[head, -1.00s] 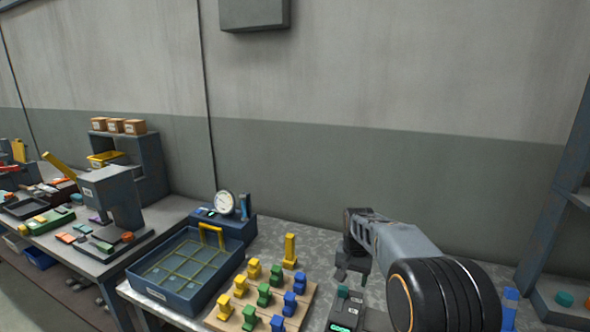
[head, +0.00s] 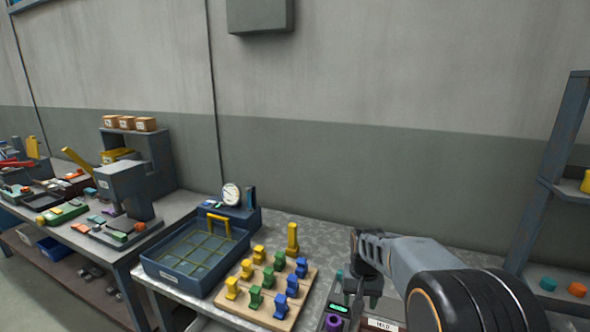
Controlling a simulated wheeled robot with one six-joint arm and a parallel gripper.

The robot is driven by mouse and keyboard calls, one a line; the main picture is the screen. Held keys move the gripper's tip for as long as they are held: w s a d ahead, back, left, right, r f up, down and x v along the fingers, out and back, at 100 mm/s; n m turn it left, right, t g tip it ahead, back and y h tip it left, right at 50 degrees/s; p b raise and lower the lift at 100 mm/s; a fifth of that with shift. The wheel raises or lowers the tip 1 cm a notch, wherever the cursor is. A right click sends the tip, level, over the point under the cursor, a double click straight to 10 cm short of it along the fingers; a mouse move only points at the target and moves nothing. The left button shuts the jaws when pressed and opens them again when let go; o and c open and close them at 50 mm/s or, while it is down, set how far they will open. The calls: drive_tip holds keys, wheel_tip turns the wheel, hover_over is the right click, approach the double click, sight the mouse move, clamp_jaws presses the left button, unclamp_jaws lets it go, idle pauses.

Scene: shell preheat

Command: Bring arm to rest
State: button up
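My arm comes in from the lower right in the head view. My gripper (head: 362,298) points down above the right part of the metal bench (head: 335,243). Its two fingers look apart, with nothing seen between them. Below it is a small device with a green display (head: 338,308). A purple ring-shaped piece (head: 333,322) is beside that display at the bottom edge. Whether the gripper touches anything there cannot be told.
Left of my gripper, a wooden board (head: 290,314) holds several yellow, green and blue pieces. A blue gridded tray (head: 175,285) and a dial gauge (head: 231,194) stand farther left. A shelf rack (head: 545,200) is at the right.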

drive_tip(key=s+r+n+t, duration=0.1)
drive_tip(key=s+r+t, duration=0.1)
drive_tip(key=s, duration=0.7)
drive_tip(key=s+r+n+t, duration=0.1)
drive_tip(key=s+r, duration=0.3)
drive_tip(key=s, duration=0.5)
drive_tip(key=shift+s+a+r+t, duration=0.2)
drive_tip(key=shift+s+r+t, duration=0.2)
drive_tip(key=shift+t, duration=0.1)
